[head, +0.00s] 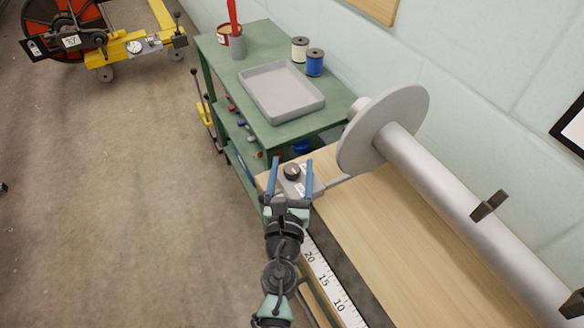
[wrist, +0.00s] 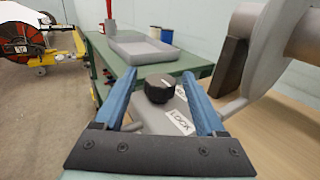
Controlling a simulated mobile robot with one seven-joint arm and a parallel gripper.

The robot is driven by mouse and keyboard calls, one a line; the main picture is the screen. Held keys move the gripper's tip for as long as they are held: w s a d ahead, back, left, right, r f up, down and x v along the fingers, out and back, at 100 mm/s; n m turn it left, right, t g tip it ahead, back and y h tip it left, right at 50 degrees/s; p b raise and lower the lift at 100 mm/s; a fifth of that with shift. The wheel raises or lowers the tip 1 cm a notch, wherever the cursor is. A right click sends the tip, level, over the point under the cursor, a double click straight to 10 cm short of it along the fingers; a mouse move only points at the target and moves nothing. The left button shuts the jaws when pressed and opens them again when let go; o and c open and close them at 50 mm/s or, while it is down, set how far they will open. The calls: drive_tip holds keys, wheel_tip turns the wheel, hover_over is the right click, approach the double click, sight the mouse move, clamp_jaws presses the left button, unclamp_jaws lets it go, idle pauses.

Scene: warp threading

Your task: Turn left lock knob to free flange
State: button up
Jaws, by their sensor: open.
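The left lock knob is a dark round knob (head: 291,171) on a grey block; in the wrist view the knob (wrist: 159,88) looks faceted, with a white LOCK label (wrist: 180,122) beside it. The flange is a large grey disc (head: 386,127) on the left end of the silver roller (head: 452,205); part of it shows in the wrist view (wrist: 255,60). My gripper (head: 292,166) is open, with one blue finger on each side of the knob. In the wrist view the fingers (wrist: 160,88) are apart from the knob.
A green bench (head: 224,62) with a grey tray (head: 281,92) and spools stands beyond the knob. A wooden table (head: 400,250) carries a ruler strip (head: 330,280) at its left edge. Open floor lies left; a yellow cart (head: 140,45) stands far off.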

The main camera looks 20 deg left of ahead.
clamp_jaws()
drive_tip(key=shift+d+n+y, duration=0.1)
drive_tip(key=shift+n+y, duration=0.2)
drive_tip(key=shift+y, duration=0.1)
drive_tip(key=n+g+y, duration=0.1)
drive_tip(key=y, duration=0.1)
drive_tip(key=shift+n+g+y, duration=0.3)
drive_tip(key=shift+n, duration=0.1)
drive_tip(key=n+g+y+b, duration=0.1)
drive_tip(key=n+g+y, duration=0.2)
drive_tip(key=y, duration=0.1)
drive_tip(key=shift+w+f+b, duration=0.1)
drive_tip(key=shift+f+b, duration=0.05)
drive_tip(key=shift+b, duration=0.15)
drive_tip(key=n+g+y+b, duration=0.2)
drive_tip(key=g, duration=0.1)
drive_tip(key=shift+n+b, duration=0.35)
drive_tip(key=shift+n, duration=0.05)
drive_tip(key=shift+n+g+y+b, duration=0.3)
drive_tip(key=shift+g+y+b, duration=0.1)
drive_tip(key=shift+g, duration=0.2)
drive_tip(key=shift+r+g, duration=0.2)
drive_tip(key=shift+g, duration=0.1)
